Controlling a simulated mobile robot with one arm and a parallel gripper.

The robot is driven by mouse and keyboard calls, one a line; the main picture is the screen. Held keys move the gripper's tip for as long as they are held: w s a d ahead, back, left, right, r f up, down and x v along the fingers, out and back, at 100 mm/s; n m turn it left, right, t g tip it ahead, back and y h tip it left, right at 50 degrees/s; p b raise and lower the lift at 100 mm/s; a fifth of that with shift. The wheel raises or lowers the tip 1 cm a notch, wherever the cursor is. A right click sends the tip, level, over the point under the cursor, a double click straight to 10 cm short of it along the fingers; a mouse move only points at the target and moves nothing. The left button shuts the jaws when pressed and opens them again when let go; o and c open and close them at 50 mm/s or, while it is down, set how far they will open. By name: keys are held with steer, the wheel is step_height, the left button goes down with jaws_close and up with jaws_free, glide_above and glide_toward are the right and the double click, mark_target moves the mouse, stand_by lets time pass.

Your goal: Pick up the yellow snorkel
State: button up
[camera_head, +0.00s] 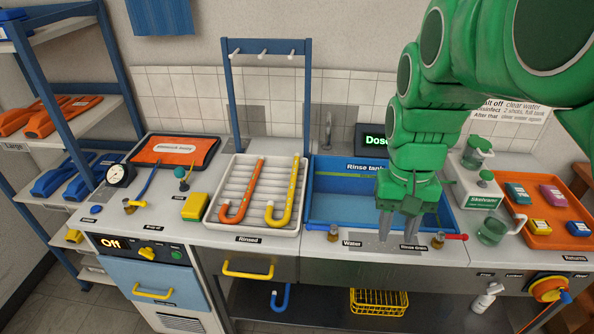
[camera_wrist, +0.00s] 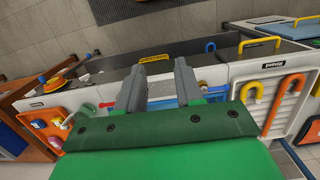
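The yellow snorkel (camera_head: 291,190) lies in the white ribbed rinse tray (camera_head: 213,212), its curved end toward the front edge. In the wrist view its hook (camera_wrist: 252,85) shows at the right, partly cut off by my gripper's green body. An orange snorkel (camera_head: 251,190) lies beside it, to its left in the head view, and also shows in the wrist view (camera_wrist: 279,95). My gripper (camera_head: 398,228) is open and empty, pointing down over the front of the blue rinse tank, well right of the yellow snorkel. Its two grey fingers are apart in the wrist view (camera_wrist: 169,67).
A blue rack with white pegs (camera_head: 263,53) rises behind the tray. A yellow sponge (camera_head: 195,207) sits left of it. Brass valves (camera_head: 333,233) line the tank's front edge.

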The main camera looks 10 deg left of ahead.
steer(key=w+a, duration=0.4)
steer(key=w, duration=0.9)
steer(key=t, duration=0.1)
glide_above(294, 173)
steer(key=f, duration=0.9)
steer(key=s+f, duration=0.1)
steer(key=f, duration=0.4)
steer(key=shift+d, duration=0.35)
steer(key=shift+w+a+f, duration=0.25)
steer(key=shift+a+f, duration=0.05)
steer(key=shift+f, duration=0.05)
steer(key=shift+w+f, duration=0.15)
steer(key=shift+f, duration=1.8)
steer(key=shift+w+f, duration=0.15)
steer(key=shift+f, duration=1.75)
jaws_close()
